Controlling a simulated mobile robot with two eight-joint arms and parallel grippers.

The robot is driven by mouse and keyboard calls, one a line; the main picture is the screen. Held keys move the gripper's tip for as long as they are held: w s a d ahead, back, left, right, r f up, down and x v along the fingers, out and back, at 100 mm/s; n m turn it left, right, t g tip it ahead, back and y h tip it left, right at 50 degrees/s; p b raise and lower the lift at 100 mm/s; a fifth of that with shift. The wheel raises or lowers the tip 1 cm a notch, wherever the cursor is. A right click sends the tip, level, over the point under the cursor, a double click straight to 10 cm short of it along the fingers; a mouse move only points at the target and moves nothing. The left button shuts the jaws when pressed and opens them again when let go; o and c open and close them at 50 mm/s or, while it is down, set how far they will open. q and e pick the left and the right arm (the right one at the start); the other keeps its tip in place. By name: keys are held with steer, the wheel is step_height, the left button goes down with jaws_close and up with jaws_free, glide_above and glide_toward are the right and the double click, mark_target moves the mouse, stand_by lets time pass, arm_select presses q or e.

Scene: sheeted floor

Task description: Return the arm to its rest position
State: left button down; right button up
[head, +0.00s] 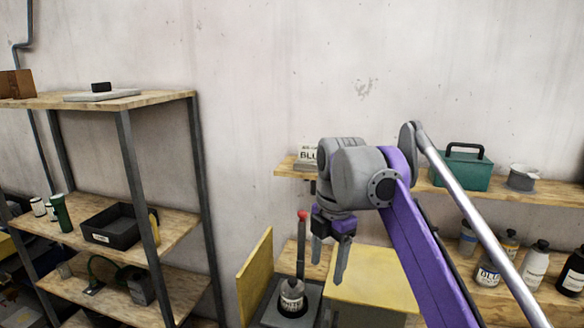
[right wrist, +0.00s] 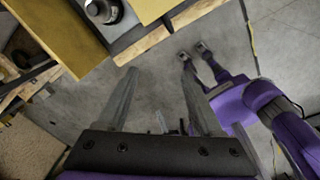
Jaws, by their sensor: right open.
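My right arm (head: 405,232) is purple and grey and reaches in from the lower right in the head view. Its gripper (head: 330,262) hangs with the fingers pointing down, spread apart with nothing between them. In the right wrist view the two fingers (right wrist: 158,95) are apart over bare grey floor. Purple parts of my own body show at the right of that view. I cannot make out my left gripper in the head view.
A wall shelf (head: 530,192) carries a teal toolbox (head: 462,170). A metal-legged rack (head: 130,170) stands left.

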steer(key=s+d+f+m+t, duration=0.2)
steer(key=s+d+f+m, duration=0.1)
steer(key=s+f+m, duration=0.4)
steer(key=s+d+f+m+t, duration=0.2)
steer(key=s+d+f+m, duration=0.2)
steer(key=f+m, duration=0.6)
steer(key=s+d+f+m+t, duration=0.1)
steer(key=s+d+f+m, duration=0.2)
steer(key=s+f+m, duration=0.5)
steer(key=shift+s+d+f+t+h, duration=0.3)
steer(key=shift+s+d+f+t, duration=0.1)
steer(key=shift+s+f, duration=0.5)
